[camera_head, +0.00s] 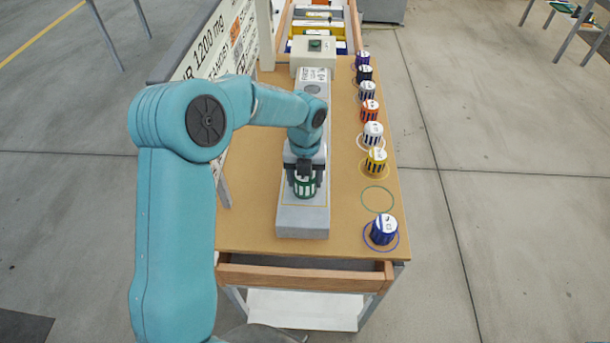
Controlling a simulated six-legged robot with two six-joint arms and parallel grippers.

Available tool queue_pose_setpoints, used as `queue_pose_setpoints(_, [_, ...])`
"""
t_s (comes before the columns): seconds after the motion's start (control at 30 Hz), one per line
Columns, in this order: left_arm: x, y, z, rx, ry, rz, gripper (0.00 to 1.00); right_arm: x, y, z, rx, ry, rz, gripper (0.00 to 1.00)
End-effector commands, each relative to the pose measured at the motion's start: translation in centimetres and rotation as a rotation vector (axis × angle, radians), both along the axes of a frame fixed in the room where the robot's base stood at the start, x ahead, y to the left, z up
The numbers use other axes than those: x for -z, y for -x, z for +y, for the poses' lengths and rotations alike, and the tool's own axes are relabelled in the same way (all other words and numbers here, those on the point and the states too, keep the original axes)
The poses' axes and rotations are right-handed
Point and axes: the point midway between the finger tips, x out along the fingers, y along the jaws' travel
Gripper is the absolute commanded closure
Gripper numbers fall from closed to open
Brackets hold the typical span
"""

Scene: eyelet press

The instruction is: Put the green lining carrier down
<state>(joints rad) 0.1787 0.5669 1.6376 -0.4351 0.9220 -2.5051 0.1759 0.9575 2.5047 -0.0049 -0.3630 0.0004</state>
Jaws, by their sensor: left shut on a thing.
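The green lining carrier (304,187) is a small green and white striped cylinder. My left gripper (304,175) is shut on it from above, over the near part of the grey press base (303,222). I cannot tell whether the carrier touches the base. An empty green ring (377,199) is marked on the wooden table (245,222) to the right, between the yellow carrier and the blue carrier. My right gripper is not in view.
A row of carriers stands along the table's right side, including the yellow carrier (376,161) and the blue carrier (384,230). A pale machine block (313,59) is at the far end. A lettered sign board (215,55) stands along the left.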

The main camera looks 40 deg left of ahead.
Motion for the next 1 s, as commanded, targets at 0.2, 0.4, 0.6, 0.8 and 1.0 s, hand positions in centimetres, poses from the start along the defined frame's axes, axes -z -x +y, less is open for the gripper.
queue_pose_setpoints(0.2, [0.0,0.0,0.0,0.000,-0.001,-0.001,0.71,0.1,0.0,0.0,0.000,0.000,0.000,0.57])
queue_pose_setpoints(0.4, [0.3,0.0,0.0,0.000,-0.001,-0.001,0.13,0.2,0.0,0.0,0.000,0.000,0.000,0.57])
queue_pose_setpoints(0.6, [0.2,0.0,0.0,0.000,-0.001,-0.001,0.13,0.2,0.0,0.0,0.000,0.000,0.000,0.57])
queue_pose_setpoints(0.8, [-0.8,-0.1,0.0,-0.001,0.000,-0.004,0.13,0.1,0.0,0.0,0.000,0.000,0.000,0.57])
queue_pose_setpoints(1.0, [-5.1,-0.2,0.0,-0.001,-0.001,-0.008,0.13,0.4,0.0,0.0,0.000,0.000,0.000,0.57])
